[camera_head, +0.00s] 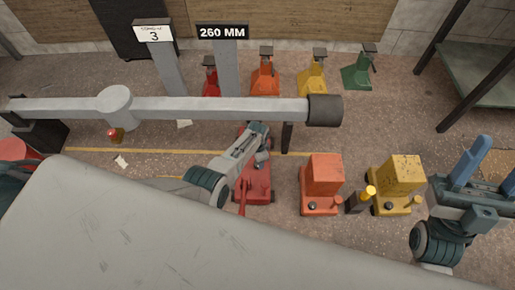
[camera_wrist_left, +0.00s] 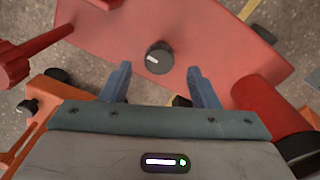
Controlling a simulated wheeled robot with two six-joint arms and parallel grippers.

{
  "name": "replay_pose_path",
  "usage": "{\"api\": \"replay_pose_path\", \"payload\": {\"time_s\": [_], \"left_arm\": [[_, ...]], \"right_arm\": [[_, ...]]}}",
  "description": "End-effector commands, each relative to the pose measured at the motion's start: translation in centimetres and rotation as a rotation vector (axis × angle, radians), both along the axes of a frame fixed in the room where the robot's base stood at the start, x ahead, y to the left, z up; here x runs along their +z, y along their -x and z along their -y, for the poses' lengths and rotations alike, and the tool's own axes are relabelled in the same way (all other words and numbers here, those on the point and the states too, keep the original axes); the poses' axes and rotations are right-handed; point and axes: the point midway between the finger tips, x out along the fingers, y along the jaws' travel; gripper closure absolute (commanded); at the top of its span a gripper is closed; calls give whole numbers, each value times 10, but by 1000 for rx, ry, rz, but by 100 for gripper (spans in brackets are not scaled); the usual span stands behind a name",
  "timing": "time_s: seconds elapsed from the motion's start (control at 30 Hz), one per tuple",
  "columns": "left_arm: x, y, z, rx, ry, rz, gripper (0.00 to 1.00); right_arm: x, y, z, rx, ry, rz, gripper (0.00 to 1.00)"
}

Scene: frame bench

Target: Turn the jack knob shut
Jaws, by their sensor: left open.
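The jack knob (camera_wrist_left: 159,58) is a dark round knob with a white mark. It sits on the red floor jack (camera_wrist_left: 215,40), which also shows in the head view (camera_head: 257,183), partly hidden under my left arm. My left gripper (camera_wrist_left: 159,84) is open, with its blue fingers to either side of and just short of the knob in the wrist picture, not touching it. In the head view its wrist is over the jack and its fingertips are hidden. My right gripper (camera_head: 495,165) is open and empty at the right edge, its blue fingers apart.
A grey horizontal beam (camera_head: 200,108) crosses behind the red jack. An orange jack (camera_head: 322,180) and a yellow jack (camera_head: 400,180) stand to the right. Several small jack stands, including a green one (camera_head: 358,75), line the back. Concrete floor lies between.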

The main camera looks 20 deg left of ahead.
Motion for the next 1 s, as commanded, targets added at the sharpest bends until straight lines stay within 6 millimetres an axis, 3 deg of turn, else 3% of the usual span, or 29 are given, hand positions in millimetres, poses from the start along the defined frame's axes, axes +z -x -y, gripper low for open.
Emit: {"api": "replay_pose_path", "payload": {"time_s": [0.2,0.5,0.73,1.0], "left_arm": [[15,0,0,0,0,0,45],[36,1,0,0,0,0,45],[54,0,0,0,0,0,45],[70,1,0,0,-1,-1,45]], "right_arm": [[-25,-34,3,-8,-22,-279,48],[-79,-65,5,-9,-46,-662,48],[-130,-73,4,-4,-61,-955,48],[-181,-66,1,8,-71,-1228,48]]}}
